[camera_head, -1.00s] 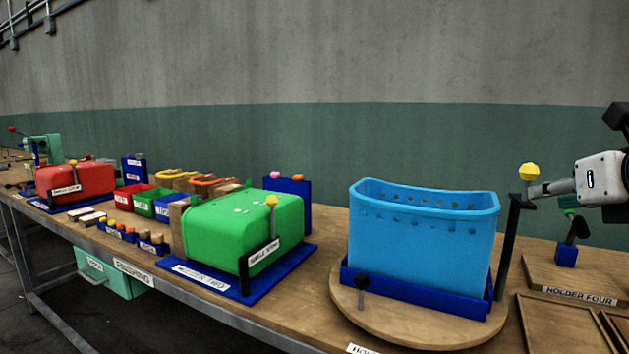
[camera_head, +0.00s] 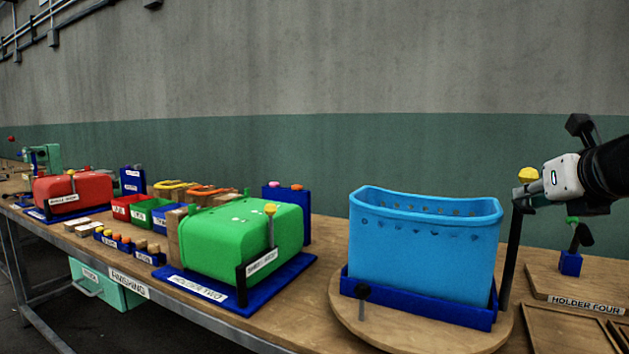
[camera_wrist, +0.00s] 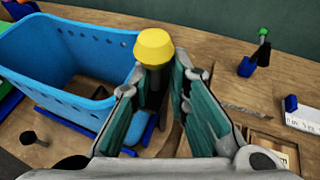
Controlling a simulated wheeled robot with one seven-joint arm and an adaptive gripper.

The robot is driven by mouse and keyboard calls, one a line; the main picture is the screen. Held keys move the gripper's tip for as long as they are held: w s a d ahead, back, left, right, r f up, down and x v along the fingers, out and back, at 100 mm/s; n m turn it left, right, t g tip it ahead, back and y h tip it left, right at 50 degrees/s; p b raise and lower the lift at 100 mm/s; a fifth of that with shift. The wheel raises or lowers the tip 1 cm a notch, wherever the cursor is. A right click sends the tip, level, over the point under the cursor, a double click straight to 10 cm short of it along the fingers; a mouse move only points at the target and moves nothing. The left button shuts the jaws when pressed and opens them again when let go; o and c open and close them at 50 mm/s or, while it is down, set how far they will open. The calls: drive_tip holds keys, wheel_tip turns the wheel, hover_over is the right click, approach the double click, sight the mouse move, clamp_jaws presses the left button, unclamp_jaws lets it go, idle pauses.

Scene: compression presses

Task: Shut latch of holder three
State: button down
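The blue basket (camera_head: 425,240) sits in a blue holder base (camera_head: 415,300) on a round wooden plate, in the middle right of the head view. A tall black latch lever (camera_head: 508,265) with a yellow knob (camera_head: 528,174) stands upright at its right side. The yellow knob also shows in the wrist view (camera_wrist: 153,46). My gripper (camera_wrist: 162,78) has its fingers apart, one on each side of the lever just below the knob. I cannot tell whether either finger touches the lever. In the head view my gripper (camera_head: 522,193) comes in from the right.
A wooden board labelled "HOLDER FOUR" (camera_head: 585,304) lies right of the round plate, with a small green-topped lever (camera_head: 572,245) behind it. The green box (camera_head: 235,238) in holder two stands to the left. The grey wall rises behind the bench.

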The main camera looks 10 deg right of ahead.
drive_tip(key=shift+a+h+p, duration=0.2)
drive_tip(key=shift+h+p, duration=0.1)
drive_tip(key=shift+p, duration=0.3)
drive_tip(key=shift+w+a+r+m+h+p, duration=0.1)
drive_tip(key=shift+a+m+h+p, duration=0.05)
drive_tip(key=shift+m+h+p, duration=0.4)
drive_tip(key=shift+w+a+m+g+h+p, duration=0.15)
drive_tip(key=shift+m+g+h+p, duration=0.45)
drive_tip(key=shift+p, duration=0.2)
drive_tip(key=shift+w+a+m+g+h+p, duration=0.3)
drive_tip(key=shift+a+m+g+h+p, duration=0.1)
drive_tip(key=shift+m+h+p, duration=0.65)
drive_tip(key=w+m+g+h+b, duration=0.1)
drive_tip(key=w+m+g, duration=0.1)
drive_tip(key=m+g, duration=0.3)
drive_tip(key=w+m+g+h+b, duration=0.1)
drive_tip(key=w+m+g+h, duration=0.1)
drive_tip(key=m+g, duration=0.3)
drive_tip(key=w+m+g+h+b, duration=0.1)
drive_tip(key=w+m+g, duration=0.1)
drive_tip(key=m+g, duration=0.3)
drive_tip(key=shift+a+g+h, duration=0.3)
drive_tip(key=shift+g, duration=0.4)
drive_tip(key=shift+m, duration=0.3)
